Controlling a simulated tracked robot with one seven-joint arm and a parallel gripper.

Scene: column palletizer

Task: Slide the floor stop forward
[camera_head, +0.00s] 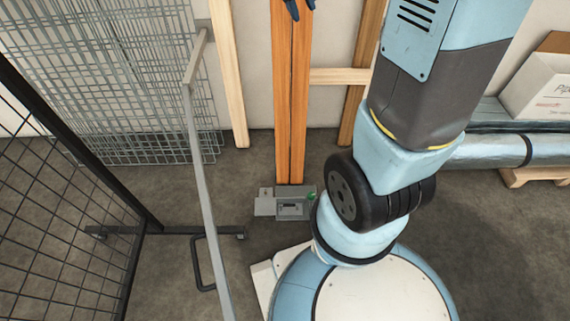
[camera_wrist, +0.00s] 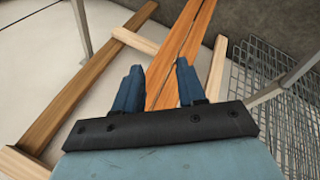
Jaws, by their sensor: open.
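A grey metal floor stop (camera_head: 291,207) sits on the floor at the foot of an orange wooden column (camera_head: 292,110) in the head view. It has a flat plate on its left and a small green part at its right, close to my arm. My gripper (camera_head: 298,8) shows only in part at the top edge of the head view, high above the stop and in front of the column. In the wrist view my gripper (camera_wrist: 156,68) is open, with two blue fingers apart and the column visible between and beyond them. The stop is not visible in the wrist view.
A grey rail (camera_head: 200,150) and a black mesh fence (camera_head: 60,190) stand left of the stop. Wire mesh panels (camera_head: 110,80) lean on the wall. A white box (camera_head: 540,88) rests on wrapped rolls at right.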

